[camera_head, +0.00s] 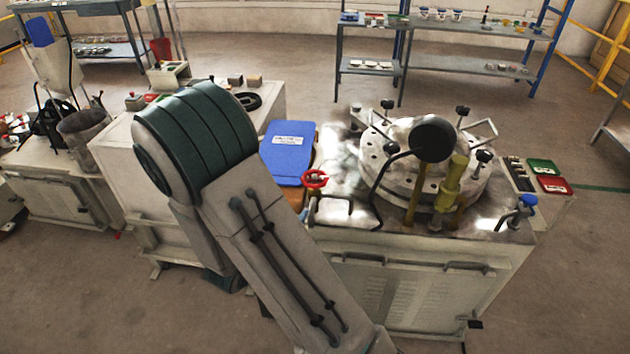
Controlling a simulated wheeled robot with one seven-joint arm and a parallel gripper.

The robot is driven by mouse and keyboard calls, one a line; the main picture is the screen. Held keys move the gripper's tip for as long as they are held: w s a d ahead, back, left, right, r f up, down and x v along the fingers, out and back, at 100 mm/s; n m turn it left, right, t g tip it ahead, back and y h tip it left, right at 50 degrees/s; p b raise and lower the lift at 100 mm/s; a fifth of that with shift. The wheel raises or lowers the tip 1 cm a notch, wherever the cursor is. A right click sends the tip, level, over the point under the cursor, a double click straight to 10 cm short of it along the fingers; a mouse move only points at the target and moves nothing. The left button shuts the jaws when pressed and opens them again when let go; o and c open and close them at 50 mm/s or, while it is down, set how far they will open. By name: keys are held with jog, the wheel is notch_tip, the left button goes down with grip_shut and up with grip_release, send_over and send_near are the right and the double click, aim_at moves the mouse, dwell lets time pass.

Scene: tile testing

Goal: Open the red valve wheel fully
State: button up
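The red valve wheel (315,179) is a small ring-shaped handwheel. It sits at the left edge of the metal-topped test bench (335,220), just right of the blue panel. How far the wheel is turned cannot be told at this size. My arm (265,235) rises from the bottom of the view, left of the bench and the wheel, up to a dark green banded joint. My gripper is not in view, so its distance from the wheel does not show.
A round metal chamber (395,160) with black knobs stands on the bench. A blue valve handle (528,201) is at the bench's right edge. A blue panel (287,150) adjoins the bench.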

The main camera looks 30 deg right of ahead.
jog(key=s+h, duration=0.2)
send_near(321, 172)
jog(key=x, duration=0.8)
jog(key=shift+w+a+f+p, duration=0.15)
jog(key=shift+a+f+p, duration=0.05)
jog(key=shift+f+p, duration=0.2)
jog(key=c, duration=1)
